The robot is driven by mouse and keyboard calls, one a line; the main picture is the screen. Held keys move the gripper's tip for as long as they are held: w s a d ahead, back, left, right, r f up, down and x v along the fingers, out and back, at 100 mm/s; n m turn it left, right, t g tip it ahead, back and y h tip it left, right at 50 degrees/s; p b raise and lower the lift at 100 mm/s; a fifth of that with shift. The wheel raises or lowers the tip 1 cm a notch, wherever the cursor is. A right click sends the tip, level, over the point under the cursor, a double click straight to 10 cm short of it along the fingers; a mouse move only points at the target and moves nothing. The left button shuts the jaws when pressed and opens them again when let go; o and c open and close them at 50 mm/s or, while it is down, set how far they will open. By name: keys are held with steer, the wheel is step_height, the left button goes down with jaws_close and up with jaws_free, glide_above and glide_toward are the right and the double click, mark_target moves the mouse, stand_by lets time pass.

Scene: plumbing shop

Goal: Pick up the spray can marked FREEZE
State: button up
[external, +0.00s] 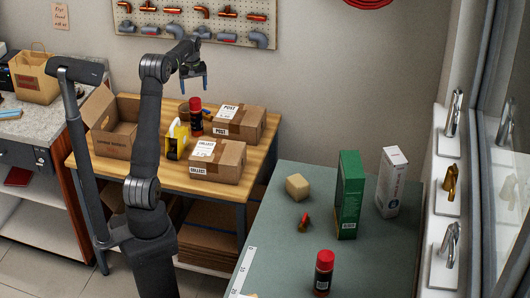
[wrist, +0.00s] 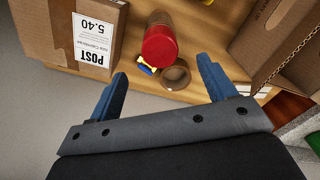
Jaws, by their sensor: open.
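Two spray cans with red caps and dark bodies show in the external view. One spray can (external: 195,117) stands upright on the wooden table beside the parcels; the other spray can (external: 324,272) stands at the front of the green bench. I cannot read the marking on either can. My gripper (external: 194,84) is open and empty, above and behind the can on the wooden table. In the wrist view a can's red cap (wrist: 160,45) lies ahead of my blue fingers (wrist: 163,67), between their lines and apart from them.
A yellow-and-black item (external: 177,141) and an open carton (external: 112,130) are left. A brown tape roll (wrist: 176,76) is close to the can. A green box (external: 349,196) stands on the bench.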

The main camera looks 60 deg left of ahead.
mark_target(196, 107)
step_height(196, 107, down, 11)
steer(key=shift+d+r, duration=0.1)
steer(key=shift+r, duration=0.05)
stand_by(0.4)
steer(key=shift+c, duration=0.5)
steer(key=c, duration=1.5)
steer(key=shift+o, duration=0.2)
steer(key=shift+r, duration=0.1)
